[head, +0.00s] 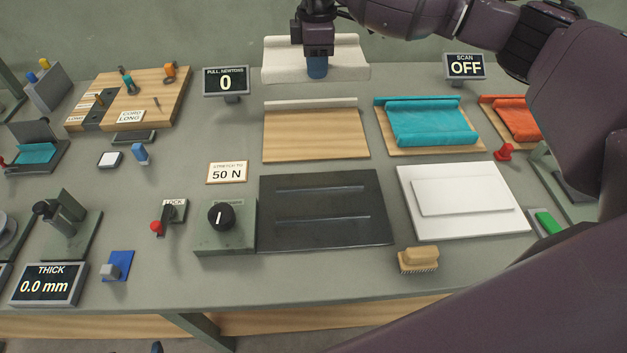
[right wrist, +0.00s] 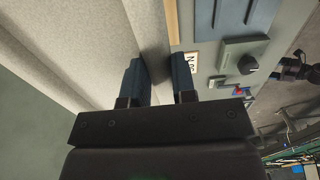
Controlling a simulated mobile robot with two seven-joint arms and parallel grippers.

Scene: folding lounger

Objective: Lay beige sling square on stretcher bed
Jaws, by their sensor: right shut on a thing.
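The beige sling (head: 345,62) hangs over the back of the bench, a pale rectangle with a rolled far edge. My right gripper (head: 317,70) is shut on its middle. In the right wrist view, the sling (right wrist: 85,40) fills the upper left and reaches between the fingers (right wrist: 157,70). The dark plate with two raised bars, seemingly the stretcher bed (head: 320,230), lies bare at the bench middle, apart from the sling. A small dark tip at the bottom edge of the head view may be my left gripper (head: 157,347); its jaws cannot be made out.
A bare wooden board (head: 315,140) lies between sling and bed. A dial box (head: 225,232) adjoins the bed's left side. Right of the bed is a white plate (head: 470,225), with a brush (head: 418,260) in front. Teal cloth (head: 430,122) lies behind. The pull display (head: 226,82) reads 0.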

